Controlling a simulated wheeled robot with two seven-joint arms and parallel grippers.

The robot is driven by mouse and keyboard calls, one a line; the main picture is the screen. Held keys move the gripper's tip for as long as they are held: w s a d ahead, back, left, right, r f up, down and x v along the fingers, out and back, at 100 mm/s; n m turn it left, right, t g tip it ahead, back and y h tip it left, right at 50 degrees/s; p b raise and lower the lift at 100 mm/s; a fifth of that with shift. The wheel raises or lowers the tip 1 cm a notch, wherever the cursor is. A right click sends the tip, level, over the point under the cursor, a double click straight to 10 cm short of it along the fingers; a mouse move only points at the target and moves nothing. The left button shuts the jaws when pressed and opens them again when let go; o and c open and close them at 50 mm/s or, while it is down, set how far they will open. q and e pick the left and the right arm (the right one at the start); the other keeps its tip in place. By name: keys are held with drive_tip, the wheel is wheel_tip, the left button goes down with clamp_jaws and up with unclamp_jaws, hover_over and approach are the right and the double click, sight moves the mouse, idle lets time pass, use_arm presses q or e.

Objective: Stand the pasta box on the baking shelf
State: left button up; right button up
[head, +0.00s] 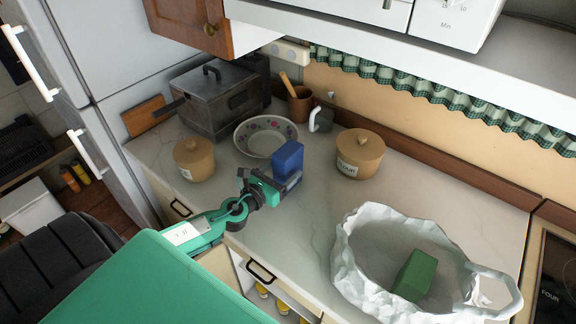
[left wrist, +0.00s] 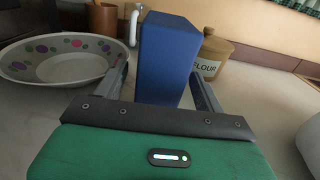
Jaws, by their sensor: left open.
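A plain blue box (head: 288,158) stands upright on the counter in front of the patterned bowl; it also shows in the left wrist view (left wrist: 166,58). No label on it is readable, so I cannot tell for sure that it is the pasta box. My left gripper (head: 283,186) is open, its fingers on either side of the blue box's near end. A green box (head: 414,275) lies tilted in a white bag, also without a readable label. I cannot tell which surface is the baking shelf. My right gripper is not in view.
A bowl (head: 262,137), a flour canister (head: 360,153) and another canister (head: 194,159) stand around the blue box. The white bag (head: 345,262) fills the counter's right. A white ledge (head: 400,45) hangs above. A low open compartment (head: 280,297) holds yellow-topped items.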

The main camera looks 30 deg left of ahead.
use_arm(q)
drive_tip(key=shift+w+d+p, duration=0.1)
drive_tip(key=shift+w+p, duration=0.2)
drive_tip(key=shift+w, duration=1.25)
drive_tip(key=c, duration=1.3)
drive_tip(key=shift+r, duration=0.1)
clamp_jaws()
drive_tip(key=shift+r, duration=0.1)
